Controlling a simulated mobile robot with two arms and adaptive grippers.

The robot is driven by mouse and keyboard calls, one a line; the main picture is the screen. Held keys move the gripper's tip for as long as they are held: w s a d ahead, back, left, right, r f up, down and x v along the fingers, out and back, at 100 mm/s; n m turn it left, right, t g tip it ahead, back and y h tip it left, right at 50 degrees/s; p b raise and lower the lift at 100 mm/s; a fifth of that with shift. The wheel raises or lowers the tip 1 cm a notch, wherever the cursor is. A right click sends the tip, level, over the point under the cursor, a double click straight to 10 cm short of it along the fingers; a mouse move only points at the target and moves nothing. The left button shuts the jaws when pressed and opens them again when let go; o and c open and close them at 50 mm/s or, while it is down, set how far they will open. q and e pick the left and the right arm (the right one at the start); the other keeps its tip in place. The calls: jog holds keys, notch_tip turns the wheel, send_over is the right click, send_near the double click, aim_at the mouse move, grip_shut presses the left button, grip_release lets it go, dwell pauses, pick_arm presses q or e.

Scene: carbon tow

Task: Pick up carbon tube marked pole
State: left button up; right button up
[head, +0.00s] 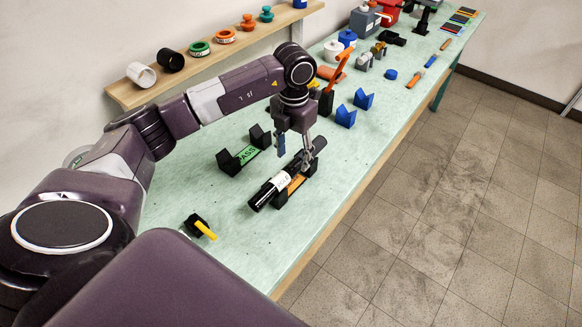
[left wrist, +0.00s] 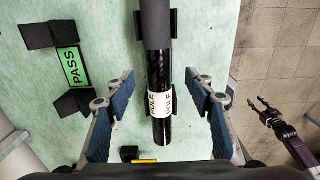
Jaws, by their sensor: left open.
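The carbon tube (head: 265,194) is black with a white band and lies across a black stand with an orange plate (head: 295,185). In the left wrist view the tube (left wrist: 160,70) runs down the middle, matte at the top and glossy below, and its white label (left wrist: 160,105) reads POLE. My left gripper (head: 306,158) is over the tube, pointing down. In its wrist view the open blue-padded fingers (left wrist: 160,112) stand on both sides of the tube, with a gap on each side. My right gripper (left wrist: 262,108) shows small at the right, off the table; its opening is unclear.
A black stand with a green PASS plate (head: 246,154) is left of the tube. A black piece with a yellow bar (head: 203,229) lies nearer. Blue blocks (head: 346,116) and an orange-handled tool (head: 340,68) are beyond. A wooden shelf (head: 185,66) holds several rings behind.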

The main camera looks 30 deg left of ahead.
aim_at(291, 166)
pick_arm(q)
jog(key=f, duration=0.1)
jog(key=f+p, duration=0.1)
jog(key=f, duration=0.1)
jog(key=shift+s+a+f, duration=0.2)
jog(key=shift+s, duration=0.15)
jog(key=shift+w+f, duration=0.1)
jog(key=shift+f, duration=0.35)
jog(key=shift+c, duration=0.2)
grip_shut()
